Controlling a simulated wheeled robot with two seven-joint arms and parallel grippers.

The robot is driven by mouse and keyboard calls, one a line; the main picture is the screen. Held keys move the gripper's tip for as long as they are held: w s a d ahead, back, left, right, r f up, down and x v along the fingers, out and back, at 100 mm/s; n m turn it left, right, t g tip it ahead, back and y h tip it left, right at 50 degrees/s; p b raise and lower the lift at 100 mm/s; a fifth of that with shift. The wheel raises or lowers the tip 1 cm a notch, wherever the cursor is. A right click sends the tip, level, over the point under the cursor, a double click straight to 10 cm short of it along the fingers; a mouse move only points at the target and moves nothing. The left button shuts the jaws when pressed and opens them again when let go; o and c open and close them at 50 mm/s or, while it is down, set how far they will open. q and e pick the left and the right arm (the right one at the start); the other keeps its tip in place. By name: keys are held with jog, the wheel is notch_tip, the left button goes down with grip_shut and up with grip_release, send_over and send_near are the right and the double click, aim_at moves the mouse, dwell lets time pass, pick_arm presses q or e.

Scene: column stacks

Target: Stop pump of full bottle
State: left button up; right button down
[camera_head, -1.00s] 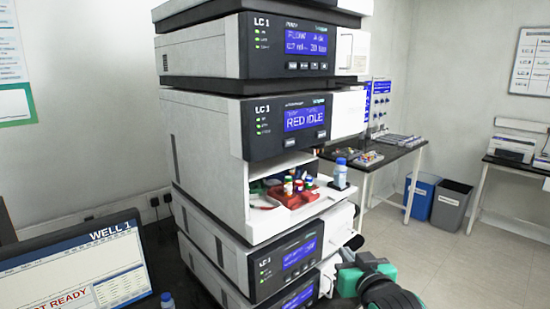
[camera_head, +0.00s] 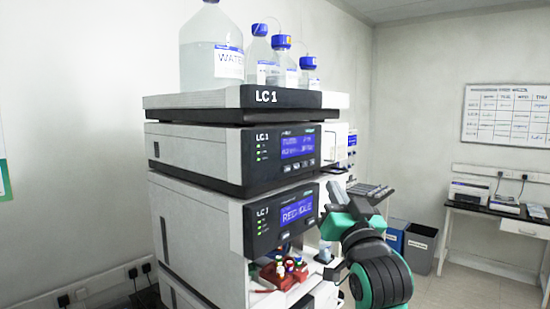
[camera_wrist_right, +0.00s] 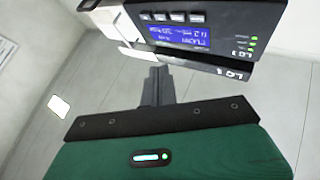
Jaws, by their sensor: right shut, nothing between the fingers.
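The pump module (camera_head: 297,145) has a lit blue display and a row of small buttons (camera_head: 298,166) below it. It also shows upside down in the right wrist view (camera_wrist_right: 225,20), with its buttons (camera_wrist_right: 172,17). A large bottle labelled WATER (camera_head: 212,65) stands on the top tray and holds clear liquid to its shoulder. Smaller blue-capped bottles (camera_head: 260,55) stand beside it; their fill levels are hard to read. My right gripper (camera_head: 335,190) is shut and empty, right of and below the pump module. In the wrist view its fingers (camera_wrist_right: 157,73) are together, apart from the panel. My left gripper is out of view.
Below the pump is a module reading RED IDLE (camera_head: 296,210), and under it an open bay with a red vial rack (camera_head: 282,273). A bench and bins (camera_head: 420,245) stand behind my right arm. Open floor lies to the right.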

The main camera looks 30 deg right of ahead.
aim_at(287, 169)
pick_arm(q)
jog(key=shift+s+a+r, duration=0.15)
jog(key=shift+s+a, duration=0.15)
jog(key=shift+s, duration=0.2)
pick_arm(e)
jog(key=shift+s+r+h, duration=0.15)
jog(key=shift+r+h, duration=0.15)
jog(key=shift+r, duration=0.65)
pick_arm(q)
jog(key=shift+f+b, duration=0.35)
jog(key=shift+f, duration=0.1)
pick_arm(e)
jog(key=w+a, duration=0.3)
jog(key=w, duration=0.5)
jog(key=shift+a, duration=0.2)
jog(key=shift+w, duration=0.15)
dwell(0.4)
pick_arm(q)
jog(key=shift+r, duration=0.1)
pick_arm(e)
jog(key=shift+w+a, duration=0.2)
jog(key=shift+w, duration=0.1)
